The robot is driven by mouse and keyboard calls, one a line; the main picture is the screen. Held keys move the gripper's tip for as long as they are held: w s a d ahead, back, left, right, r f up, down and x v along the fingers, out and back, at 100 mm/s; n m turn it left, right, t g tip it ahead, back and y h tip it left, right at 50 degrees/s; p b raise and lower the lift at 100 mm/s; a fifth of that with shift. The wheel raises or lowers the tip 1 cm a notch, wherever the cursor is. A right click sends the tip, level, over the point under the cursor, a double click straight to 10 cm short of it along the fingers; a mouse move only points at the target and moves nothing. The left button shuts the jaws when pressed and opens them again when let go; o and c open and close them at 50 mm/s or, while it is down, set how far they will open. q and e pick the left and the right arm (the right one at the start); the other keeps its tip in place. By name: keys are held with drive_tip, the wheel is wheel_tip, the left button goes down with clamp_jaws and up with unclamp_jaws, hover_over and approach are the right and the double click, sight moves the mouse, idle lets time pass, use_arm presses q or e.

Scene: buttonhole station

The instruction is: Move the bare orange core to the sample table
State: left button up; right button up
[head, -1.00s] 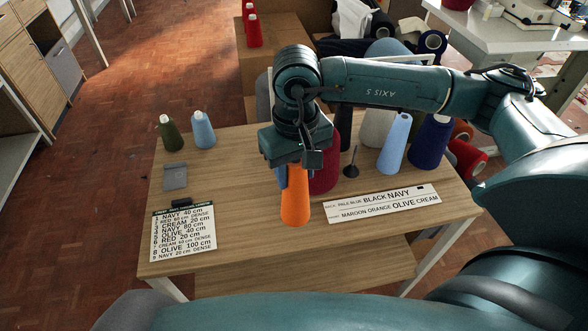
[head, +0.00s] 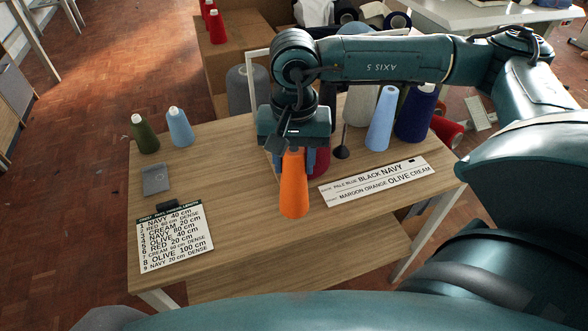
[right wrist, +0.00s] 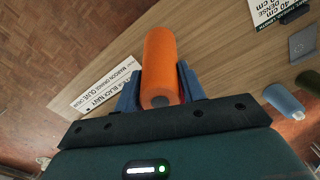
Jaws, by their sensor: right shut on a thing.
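The orange core (head: 293,190) is a smooth, plain orange tapered tube. My right gripper (head: 293,165) is shut on it, with one blue finger on each side. It hangs with its free end down in front of the maroon cone (head: 319,163), over the wooden table (head: 230,195). In the right wrist view the core (right wrist: 160,55) lies between the fingers and its dark end hole faces the camera. I cannot tell whether the core touches the table. No table is marked as the sample table. My left gripper is not in view.
A pale blue cone (head: 382,120), a navy cone (head: 415,115) and a dark spindle (head: 341,150) stand right of the core. An olive cone (head: 144,135) stands at the left. A label strip (head: 377,182) and list card (head: 174,238) lie flat. A white table (head: 480,22) is behind.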

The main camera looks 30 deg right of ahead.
drive_tip(key=shift+f, duration=1.65)
drive_tip(key=shift+f, duration=0.25)
drive_tip(key=o, duration=1.2)
drive_tip(key=shift+r, duration=0.1)
wheel_tip(320, 180, up, 12)
drive_tip(key=shift+r, duration=0.2)
